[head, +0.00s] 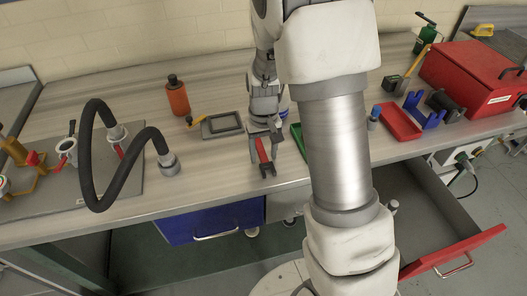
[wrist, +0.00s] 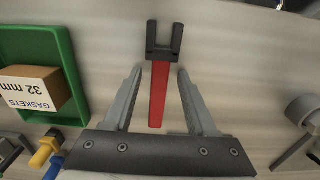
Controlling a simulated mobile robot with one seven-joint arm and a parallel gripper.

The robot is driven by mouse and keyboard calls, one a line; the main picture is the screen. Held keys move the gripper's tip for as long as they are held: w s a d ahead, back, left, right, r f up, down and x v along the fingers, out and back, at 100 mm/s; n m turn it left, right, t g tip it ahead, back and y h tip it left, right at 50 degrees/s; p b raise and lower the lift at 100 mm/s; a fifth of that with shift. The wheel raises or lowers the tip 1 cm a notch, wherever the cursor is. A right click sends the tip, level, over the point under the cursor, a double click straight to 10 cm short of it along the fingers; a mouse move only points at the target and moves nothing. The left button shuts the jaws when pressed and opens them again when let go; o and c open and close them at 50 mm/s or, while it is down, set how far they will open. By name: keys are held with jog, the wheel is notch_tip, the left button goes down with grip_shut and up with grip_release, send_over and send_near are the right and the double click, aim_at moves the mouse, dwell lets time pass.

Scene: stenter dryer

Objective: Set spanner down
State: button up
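The spanner has a red handle and a dark open jaw. In the wrist view the spanner (wrist: 158,95) appears to lie on the pale bench top, its jaw pointing away from my gripper. In the head view the spanner (head: 263,153) is near the bench's front edge, above the blue drawer. My gripper (wrist: 160,73) is open, one grey finger on each side of the handle, with a visible gap on both sides. My gripper also shows in the head view (head: 264,148), pointing down over the spanner.
A green tray (wrist: 75,60) holds a box of gaskets (wrist: 35,88), left of the gripper in the wrist view. A black hose (head: 88,150), an orange bottle (head: 177,97) and a grey frame (head: 222,126) stand leftward. A red drawer (head: 455,252) hangs open at right.

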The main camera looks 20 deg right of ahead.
aim_at(264, 157)
notch_tip(264, 157, up, 13)
jog(key=p, duration=0.2)
jog(key=s+r+t, duration=0.2)
jog(key=s+r, duration=0.4)
jog(key=s, duration=0.3)
jog(key=s+r+t, duration=0.3)
jog(key=s+r, duration=0.3)
jog(key=s, duration=0.4)
jog(key=shift+a+t, duration=0.15)
jog(key=shift+t, duration=0.15)
jog(key=shift+s+r, duration=0.1)
jog(key=shift+r, duration=0.1)
jog(key=shift+c, duration=0.6)
jog(key=shift+s, duration=0.15)
